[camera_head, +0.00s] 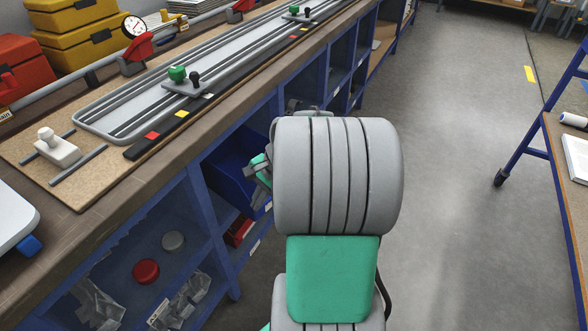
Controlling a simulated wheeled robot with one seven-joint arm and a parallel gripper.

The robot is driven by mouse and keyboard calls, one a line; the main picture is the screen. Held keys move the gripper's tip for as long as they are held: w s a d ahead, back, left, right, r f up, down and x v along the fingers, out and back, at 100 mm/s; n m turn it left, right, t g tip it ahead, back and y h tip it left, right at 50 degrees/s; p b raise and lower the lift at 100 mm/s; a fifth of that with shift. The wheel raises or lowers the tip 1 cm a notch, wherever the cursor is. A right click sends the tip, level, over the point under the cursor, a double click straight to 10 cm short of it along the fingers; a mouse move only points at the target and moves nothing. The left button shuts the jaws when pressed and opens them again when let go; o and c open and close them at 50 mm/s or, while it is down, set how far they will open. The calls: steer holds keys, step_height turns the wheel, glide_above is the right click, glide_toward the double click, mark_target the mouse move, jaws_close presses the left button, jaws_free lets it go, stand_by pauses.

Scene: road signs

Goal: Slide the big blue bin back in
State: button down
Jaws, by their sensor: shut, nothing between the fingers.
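The big blue bin (228,168) sits in a compartment of the blue shelving under the workbench. Its front end appears to stick out past the shelf front toward the aisle. My gripper (258,172) is at the bin's front right side in the picture, shut and empty. It is partly hidden behind my own grey and green arm. I cannot tell whether the gripper touches the bin. The bin's right part is hidden by my arm.
The workbench (60,235) above carries a long rail fixture (220,75) and yellow cases (80,42). A red bin (239,231) sits below the blue bin. The grey aisle floor (450,130) is clear. A blue-framed cart (520,145) stands at the right.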

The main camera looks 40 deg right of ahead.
steer(key=s+d+r+m+t+p, duration=0.1)
steer(key=s+d+m+t+p, duration=0.25)
steer(key=d+m, duration=0.55)
steer(key=s+d+r+m+t+p, duration=0.15)
steer(key=s+d+m, duration=0.4)
steer(key=d, duration=0.55)
steer(key=w+a+f+m+b, duration=0.1)
steer(key=w+a+f+b, duration=0.2)
steer(key=w+f, duration=0.5)
steer(key=w+a, duration=0.1)
steer(key=w, duration=0.1)
steer(key=shift+w+y+b, duration=0.3)
steer(key=shift+b, duration=0.05)
